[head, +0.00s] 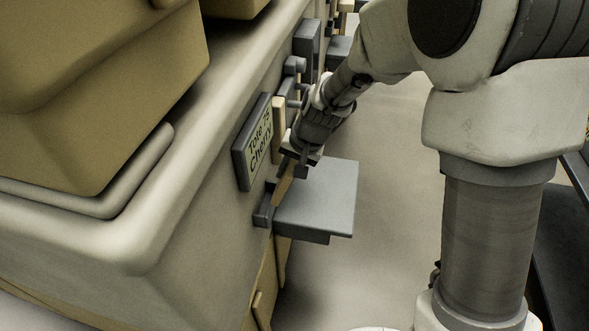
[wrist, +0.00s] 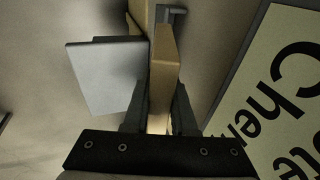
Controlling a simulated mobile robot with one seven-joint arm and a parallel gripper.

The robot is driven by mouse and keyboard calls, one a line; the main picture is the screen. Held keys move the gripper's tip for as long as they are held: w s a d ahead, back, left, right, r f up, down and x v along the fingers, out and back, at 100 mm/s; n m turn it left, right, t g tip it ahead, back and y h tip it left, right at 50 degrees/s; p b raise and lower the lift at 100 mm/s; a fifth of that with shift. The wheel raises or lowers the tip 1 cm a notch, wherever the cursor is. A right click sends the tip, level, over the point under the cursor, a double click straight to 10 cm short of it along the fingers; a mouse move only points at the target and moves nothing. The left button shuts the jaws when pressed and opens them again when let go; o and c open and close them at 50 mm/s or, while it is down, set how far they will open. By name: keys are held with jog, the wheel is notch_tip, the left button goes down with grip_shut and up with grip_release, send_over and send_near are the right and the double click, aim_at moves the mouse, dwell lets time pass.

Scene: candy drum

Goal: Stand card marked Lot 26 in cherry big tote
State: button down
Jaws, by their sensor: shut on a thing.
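My gripper (head: 292,170) is beside the drum's side wall, just above a flat grey shelf. In the wrist view my gripper (wrist: 161,95) is shut on a tan bar (wrist: 164,65), with one finger on each side of it. Whether the bar is loose or fixed cannot be told. A dark-framed plate reading "Tote 75 Cherry" (head: 255,143) is on the wall left of my gripper; this plate also shows in the wrist view (wrist: 275,100). I see no card marked Lot 26. No open tote can be made out.
The grey shelf (head: 325,198) juts out from the wall below my gripper; the shelf also shows in the wrist view (wrist: 105,75). Grey fittings (head: 306,45) stick out farther along the wall. A large tan container (head: 90,110) stands on top at left. Floor right of the shelf is clear.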

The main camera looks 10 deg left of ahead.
jog(key=a, duration=0.1)
jog(key=a+f, duration=0.2)
jog(key=a, duration=0.1)
jog(key=shift+w+a+f, duration=0.1)
jog(key=shift+w+f, duration=0.05)
jog(key=shift+f, duration=0.1)
jog(key=shift+f+b, duration=1.05)
jog(key=shift+f, duration=0.05)
jog(key=c, duration=0.7)
grip_release()
jog(key=shift+o, duration=0.2)
jog(key=shift+r, duration=0.2)
